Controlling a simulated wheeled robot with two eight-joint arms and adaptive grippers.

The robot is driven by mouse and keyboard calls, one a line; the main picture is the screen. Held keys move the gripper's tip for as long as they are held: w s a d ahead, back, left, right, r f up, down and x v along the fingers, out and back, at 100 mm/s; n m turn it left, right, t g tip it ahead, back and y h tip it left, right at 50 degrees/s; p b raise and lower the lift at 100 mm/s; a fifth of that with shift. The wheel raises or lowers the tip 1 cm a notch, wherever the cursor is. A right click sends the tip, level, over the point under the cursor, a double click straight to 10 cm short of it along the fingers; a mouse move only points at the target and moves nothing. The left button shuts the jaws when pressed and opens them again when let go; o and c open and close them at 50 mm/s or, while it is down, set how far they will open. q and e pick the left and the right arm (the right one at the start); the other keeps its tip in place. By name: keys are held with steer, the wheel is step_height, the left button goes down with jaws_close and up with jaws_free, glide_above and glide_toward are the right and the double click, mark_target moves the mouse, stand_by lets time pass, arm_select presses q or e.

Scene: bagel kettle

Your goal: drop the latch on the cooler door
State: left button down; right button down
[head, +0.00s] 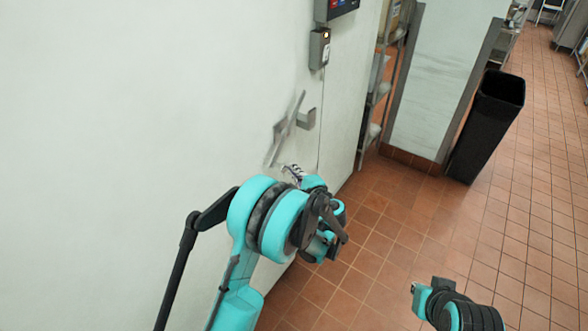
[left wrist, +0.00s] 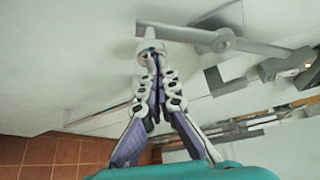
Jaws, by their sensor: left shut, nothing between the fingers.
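The white cooler door (head: 170,90) fills the left of the head view. Its metal latch bar (head: 287,132) is tilted, upper end to the right, beside small grey brackets (head: 307,118). The bar (left wrist: 185,35) also crosses the top of the left wrist view, with a round pivot on it. My left gripper (head: 293,172) is at the bar's lower end. In the left wrist view its fingers (left wrist: 152,60) are together, with nothing between them, tips at a pale round knob near the bar's end. I cannot tell whether they touch it. My right gripper is not clearly visible.
A small grey box with an orange light (head: 319,48) is on the wall above the latch, below a dark display (head: 337,8). A black bin (head: 488,125) stands at right, near shelves (head: 378,85). The tiled floor (head: 400,230) in front is clear.

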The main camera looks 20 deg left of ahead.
arm_select(q)
steer(key=s+a+r+m+g+p, duration=0.1)
steer(key=s+r+m+g+p, duration=0.2)
steer(key=r+m+g+p, duration=0.1)
step_height(320, 180, up, 3)
steer(key=shift+s+a+f+m+p, duration=0.15)
steer(key=shift+s+a+m+p, duration=0.1)
steer(key=shift+m+p, duration=0.4)
stand_by(0.4)
